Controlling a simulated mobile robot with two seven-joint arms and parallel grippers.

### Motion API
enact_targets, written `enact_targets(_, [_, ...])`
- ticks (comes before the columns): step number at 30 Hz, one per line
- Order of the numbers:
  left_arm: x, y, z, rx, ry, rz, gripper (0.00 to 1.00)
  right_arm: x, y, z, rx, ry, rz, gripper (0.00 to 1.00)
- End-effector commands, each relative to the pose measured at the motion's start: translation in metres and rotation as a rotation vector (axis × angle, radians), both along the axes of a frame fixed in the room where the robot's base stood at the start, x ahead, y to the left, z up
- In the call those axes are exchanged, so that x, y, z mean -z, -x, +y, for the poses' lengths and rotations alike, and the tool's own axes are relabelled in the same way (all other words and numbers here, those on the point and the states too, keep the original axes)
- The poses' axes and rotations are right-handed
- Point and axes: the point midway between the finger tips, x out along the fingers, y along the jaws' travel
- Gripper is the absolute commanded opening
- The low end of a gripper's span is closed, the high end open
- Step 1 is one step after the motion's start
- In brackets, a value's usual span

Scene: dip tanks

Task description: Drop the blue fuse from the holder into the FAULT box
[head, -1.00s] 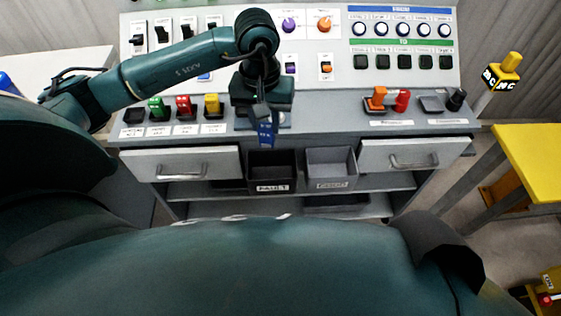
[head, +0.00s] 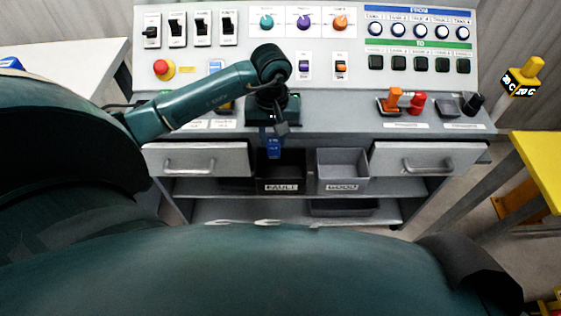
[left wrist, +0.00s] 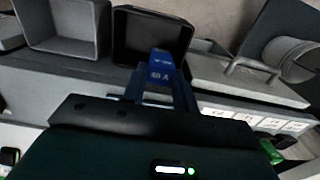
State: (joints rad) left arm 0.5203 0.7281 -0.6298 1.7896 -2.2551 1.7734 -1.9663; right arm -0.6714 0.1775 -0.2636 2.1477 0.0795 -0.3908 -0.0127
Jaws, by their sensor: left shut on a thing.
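The blue fuse (head: 274,147) hangs from my left gripper (head: 273,133), which is shut on it. In the head view the fuse is at the front edge of the bench, over the back part of the black FAULT box (head: 281,186). In the left wrist view the blue fuse (left wrist: 161,66) shows between the fingers, marked with an "A", and it overlaps the near side of the dark box (left wrist: 152,14). The fuse looks above the box, not inside it. My right gripper is not in view. The holder with coloured fuses is mostly hidden behind my left arm.
The grey GOOD box (head: 342,185) stands just right of the FAULT box. Drawers with handles flank both boxes, left (head: 195,160) and right (head: 425,159). The panel with switches and knobs rises behind. A yellow table (head: 543,160) stands at right.

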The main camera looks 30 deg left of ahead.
Motion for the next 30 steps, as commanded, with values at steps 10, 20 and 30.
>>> enact_targets(10, [0.000, 0.000, 0.000, 0.001, 0.001, -0.001, 0.38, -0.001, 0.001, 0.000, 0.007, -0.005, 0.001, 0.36])
enact_targets(20, [0.000, 0.000, 0.000, 0.001, 0.001, -0.001, 0.54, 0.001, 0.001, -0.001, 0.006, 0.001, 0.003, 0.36])
enact_targets(30, [-0.029, -0.001, 0.001, 0.002, -0.001, -0.006, 0.54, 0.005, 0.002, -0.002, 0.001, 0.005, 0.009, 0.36])
